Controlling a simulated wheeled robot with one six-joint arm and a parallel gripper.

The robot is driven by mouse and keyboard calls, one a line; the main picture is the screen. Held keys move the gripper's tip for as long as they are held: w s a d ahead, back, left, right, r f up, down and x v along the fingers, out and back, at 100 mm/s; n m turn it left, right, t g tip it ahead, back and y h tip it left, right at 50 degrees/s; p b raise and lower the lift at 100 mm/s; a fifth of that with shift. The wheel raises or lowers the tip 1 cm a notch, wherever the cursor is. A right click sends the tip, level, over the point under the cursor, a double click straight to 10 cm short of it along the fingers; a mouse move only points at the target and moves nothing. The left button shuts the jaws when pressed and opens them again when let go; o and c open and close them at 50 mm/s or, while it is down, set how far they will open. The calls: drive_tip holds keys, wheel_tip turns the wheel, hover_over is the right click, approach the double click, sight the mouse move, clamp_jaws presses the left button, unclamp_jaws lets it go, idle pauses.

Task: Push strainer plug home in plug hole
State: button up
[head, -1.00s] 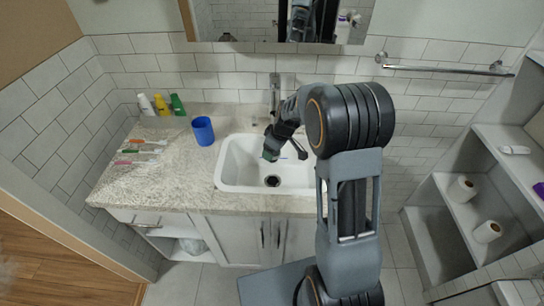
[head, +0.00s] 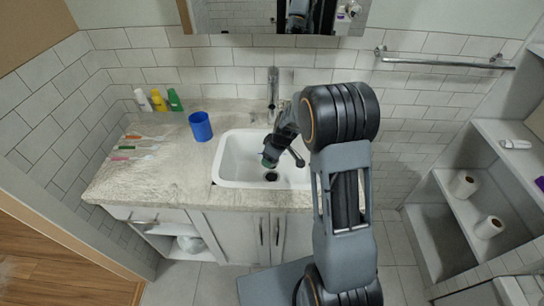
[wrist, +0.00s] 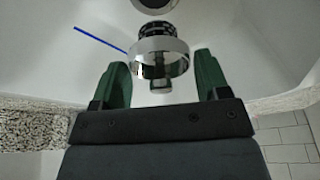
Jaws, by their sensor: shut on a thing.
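The strainer plug (wrist: 160,62), a shiny metal ring with a central stem and a dark basket at its far end, sits between the green fingers of my gripper (wrist: 162,75) in the wrist view. My gripper is shut on it. The plug hole (wrist: 153,4) shows as a dark round opening at the wrist view's top edge, just beyond the plug. In the head view my gripper (head: 268,163) is inside the white sink (head: 232,165), just behind the dark plug hole (head: 271,177). The plug appears apart from the hole; the exact gap cannot be told.
A thin blue stick (wrist: 100,40) lies in the sink, left of the plug. The tap (head: 273,90) stands behind the sink. A blue cup (head: 200,127), several bottles (head: 159,100) and toothbrushes (head: 130,148) are on the counter to the left.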

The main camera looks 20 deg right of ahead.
sight(273, 166)
drive_tip(key=shift+r+b, duration=0.1)
drive_tip(key=shift+b, duration=0.2)
wheel_tip(273, 166, down, 6)
drive_tip(key=b, duration=0.5)
drive_tip(key=shift+r+b, duration=0.15)
drive_tip(key=shift+b, duration=0.2)
drive_tip(key=shift+b, duration=0.8)
idle(1.8)
drive_tip(key=shift+f+b, duration=1.65)
drive_tip(key=shift+b, duration=0.2)
drive_tip(key=o, duration=1)
drive_tip(key=p+v, duration=0.1)
drive_tip(key=v, duration=1.3)
drive_tip(key=shift+p, duration=0.35)
